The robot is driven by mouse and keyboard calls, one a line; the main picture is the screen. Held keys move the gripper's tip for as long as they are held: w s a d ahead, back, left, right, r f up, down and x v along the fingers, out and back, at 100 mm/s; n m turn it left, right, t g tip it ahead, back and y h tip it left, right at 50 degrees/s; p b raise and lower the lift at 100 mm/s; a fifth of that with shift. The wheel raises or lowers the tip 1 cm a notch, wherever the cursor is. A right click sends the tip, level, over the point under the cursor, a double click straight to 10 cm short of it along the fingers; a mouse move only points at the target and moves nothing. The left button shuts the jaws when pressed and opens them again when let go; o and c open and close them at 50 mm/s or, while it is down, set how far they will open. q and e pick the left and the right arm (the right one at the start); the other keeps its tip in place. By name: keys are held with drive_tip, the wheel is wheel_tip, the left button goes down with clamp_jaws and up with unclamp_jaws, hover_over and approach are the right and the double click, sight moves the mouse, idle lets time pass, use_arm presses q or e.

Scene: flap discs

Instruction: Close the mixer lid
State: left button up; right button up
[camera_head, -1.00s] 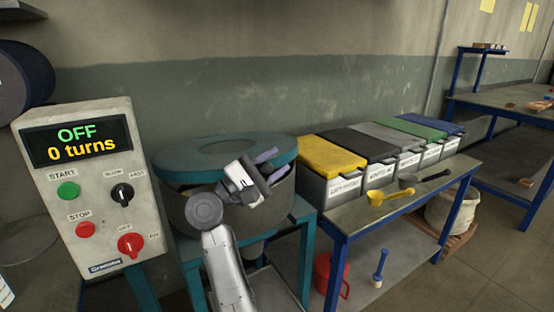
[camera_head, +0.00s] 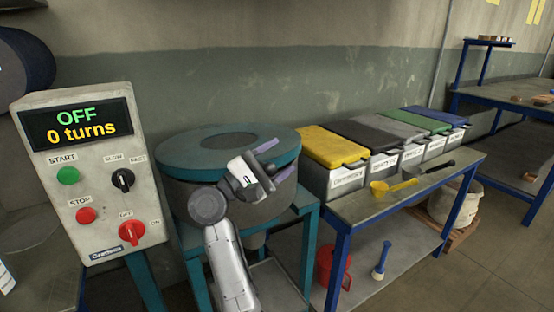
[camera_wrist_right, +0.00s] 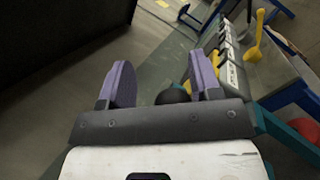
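The mixer lid (camera_head: 180,151) is a round teal disc with a greyish centre, lying nearly level over the grey mixer drum (camera_head: 182,199). I cannot tell whether it sits flush. My right gripper (camera_head: 275,160) is open and empty at the lid's right front edge, with purple fingers, one above the other. Contact with the lid is unclear. In the right wrist view the gripper's fingers (camera_wrist_right: 162,82) stand wide apart. A dark round knob (camera_wrist_right: 172,96) shows between and beyond them. My left gripper is not in view.
A control box (camera_head: 92,170) reading OFF, 0 turns, stands left of the mixer. On the blue bench (camera_head: 352,208) to the right are several lidded bins, a yellow scoop (camera_head: 379,189) and a dark scoop (camera_head: 440,167). A red jug (camera_head: 327,268) sits on the lower shelf.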

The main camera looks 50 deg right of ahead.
drive_tip(key=shift+a, duration=0.1)
drive_tip(key=shift+w+a, duration=0.1)
drive_tip(key=shift+a, duration=0.1)
drive_tip(key=p+v, duration=0.2)
drive_tip(key=v, duration=0.4)
drive_tip(key=shift+a+f+p, duration=0.1)
drive_tip(key=shift+a+p, duration=0.2)
drive_tip(key=shift+p, duration=0.05)
drive_tip(key=shift+w+a+f, duration=0.15)
drive_tip(key=shift+w+a, duration=0.05)
drive_tip(key=shift+s+d, duration=0.15)
